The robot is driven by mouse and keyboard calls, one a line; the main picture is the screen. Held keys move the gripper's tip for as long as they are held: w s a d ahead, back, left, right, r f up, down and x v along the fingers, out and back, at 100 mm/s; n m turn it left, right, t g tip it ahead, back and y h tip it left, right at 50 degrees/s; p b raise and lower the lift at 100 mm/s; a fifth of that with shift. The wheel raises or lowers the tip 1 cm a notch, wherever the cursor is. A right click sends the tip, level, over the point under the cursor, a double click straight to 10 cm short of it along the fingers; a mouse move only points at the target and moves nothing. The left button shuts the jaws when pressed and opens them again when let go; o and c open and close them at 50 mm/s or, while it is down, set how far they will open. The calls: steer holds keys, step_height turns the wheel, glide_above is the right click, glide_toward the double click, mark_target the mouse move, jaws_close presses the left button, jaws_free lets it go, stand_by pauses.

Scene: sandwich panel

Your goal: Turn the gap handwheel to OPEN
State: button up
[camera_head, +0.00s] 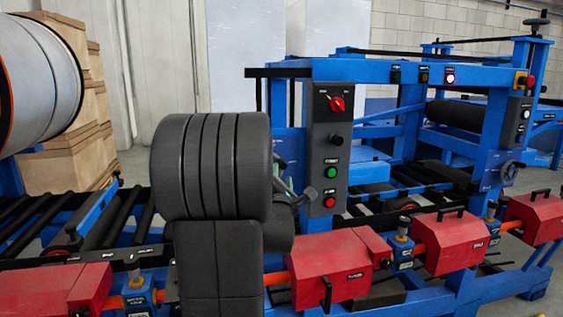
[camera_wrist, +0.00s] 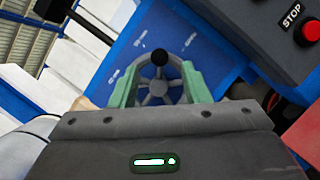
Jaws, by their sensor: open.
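A grey spoked handwheel (camera_wrist: 157,90) with a black knob (camera_wrist: 160,57) on its rim sits on a blue plate (camera_wrist: 172,22) in the wrist view. Small white marks surround it, too small to read. My gripper (camera_wrist: 163,72) is open, its two green fingers on either side of the wheel, with the knob showing between and just beyond their tips. I cannot tell whether they touch the wheel. The wheel's lower part is hidden by the gripper body. In the head view my gripper (camera_head: 292,190) is partly hidden by my arm, left of the control box, and this handwheel cannot be made out.
The grey control box (camera_head: 328,150) with a red switch, green button and red STOP button (camera_head: 328,203) stands close right of my gripper. Red covers (camera_head: 330,268) and rollers (camera_head: 105,235) lie below. Another handwheel (camera_head: 507,172) is on the far right post.

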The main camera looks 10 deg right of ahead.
mark_target(282, 168)
steer(key=p+x, duration=0.1)
steer(key=x, duration=0.5)
steer(key=shift+w, duration=0.2)
jaws_close()
